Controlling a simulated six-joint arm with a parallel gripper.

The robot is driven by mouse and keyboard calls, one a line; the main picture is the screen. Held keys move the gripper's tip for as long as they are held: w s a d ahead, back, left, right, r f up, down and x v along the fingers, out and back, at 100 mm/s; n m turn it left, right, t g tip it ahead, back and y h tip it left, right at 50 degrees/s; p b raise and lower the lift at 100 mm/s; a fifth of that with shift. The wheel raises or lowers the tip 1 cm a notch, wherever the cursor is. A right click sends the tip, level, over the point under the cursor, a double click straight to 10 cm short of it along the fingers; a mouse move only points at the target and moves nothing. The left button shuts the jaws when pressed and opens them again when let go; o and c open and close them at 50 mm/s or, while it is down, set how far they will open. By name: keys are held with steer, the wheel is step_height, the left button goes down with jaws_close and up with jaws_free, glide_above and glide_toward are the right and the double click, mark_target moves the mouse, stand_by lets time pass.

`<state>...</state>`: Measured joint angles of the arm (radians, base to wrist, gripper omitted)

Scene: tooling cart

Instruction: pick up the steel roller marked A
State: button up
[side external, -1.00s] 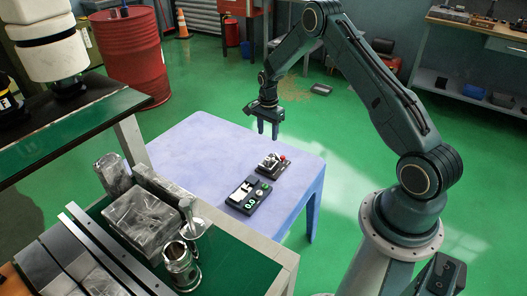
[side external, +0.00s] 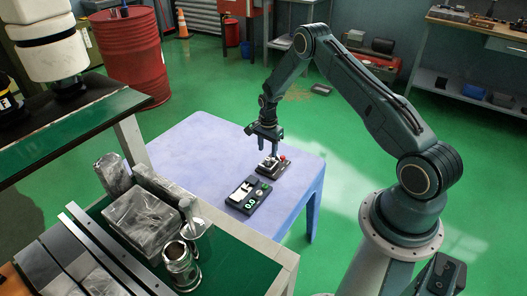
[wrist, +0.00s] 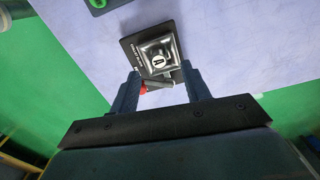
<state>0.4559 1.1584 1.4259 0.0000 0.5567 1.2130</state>
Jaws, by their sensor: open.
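My gripper (side external: 267,151) points down, open, just above a small black-based device (side external: 284,167) with a red knob on the blue table. No roller marked A can be made out. Steel cylindrical parts stand on the green-topped cart: one at the back (side external: 113,176), one in front (side external: 179,263), and a flanged one (side external: 193,218). No letter is legible on them.
A black panel with green buttons (side external: 247,195) lies beside the device on the blue table (side external: 190,150). A grey metal block (side external: 143,215) sits on the cart (side external: 232,271). The table's left part is clear.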

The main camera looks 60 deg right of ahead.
mark_target(268, 159)
steer(key=shift+f, duration=2.25)
jaws_close()
